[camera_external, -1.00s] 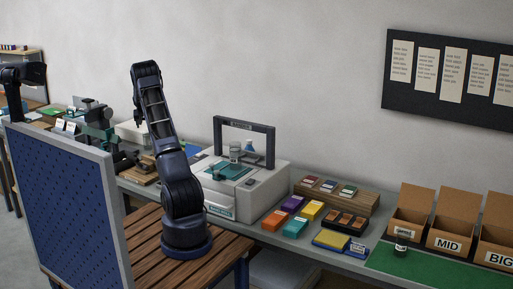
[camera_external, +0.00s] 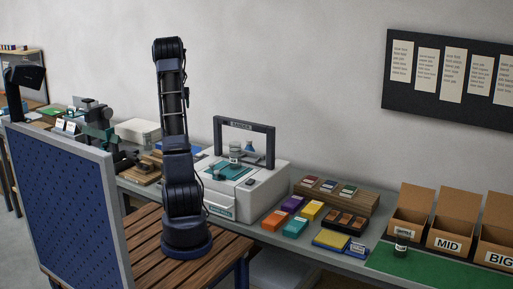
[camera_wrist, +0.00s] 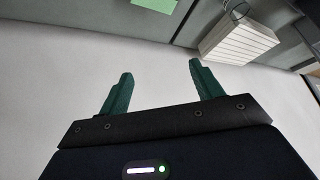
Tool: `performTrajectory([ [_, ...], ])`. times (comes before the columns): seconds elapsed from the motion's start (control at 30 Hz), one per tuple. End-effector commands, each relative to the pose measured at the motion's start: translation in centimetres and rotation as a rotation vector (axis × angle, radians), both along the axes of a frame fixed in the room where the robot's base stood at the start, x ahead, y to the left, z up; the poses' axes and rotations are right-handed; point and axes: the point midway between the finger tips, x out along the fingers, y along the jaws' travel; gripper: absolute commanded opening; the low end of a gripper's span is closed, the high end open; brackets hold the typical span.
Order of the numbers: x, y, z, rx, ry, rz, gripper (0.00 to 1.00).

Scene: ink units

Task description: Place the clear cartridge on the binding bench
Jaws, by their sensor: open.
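My gripper (camera_wrist: 160,68) shows in the wrist view with its two green fingers spread wide and nothing between them. In the external view my arm stands nearly upright and its gripper is hidden. I cannot tell for certain which thing is the clear cartridge. I cannot tell which surface is the binding bench; a bench with a green device (camera_external: 98,130) is at the left.
Open cardboard boxes (camera_external: 448,232) stand at the right beside the green mat (camera_external: 385,264). A blue pegboard (camera_external: 60,205) stands at the left. A white ribbed block (camera_wrist: 235,38) shows in the wrist view.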

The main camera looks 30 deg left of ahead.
Motion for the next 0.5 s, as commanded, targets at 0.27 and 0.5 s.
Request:
performTrajectory([
  [0.27,-1.1,-14.6,6.1,0.001,0.026,-0.113,0.65],
  [0.5,-4.9,-25.8,9.4,-0.003,0.046,-0.202,0.65],
])
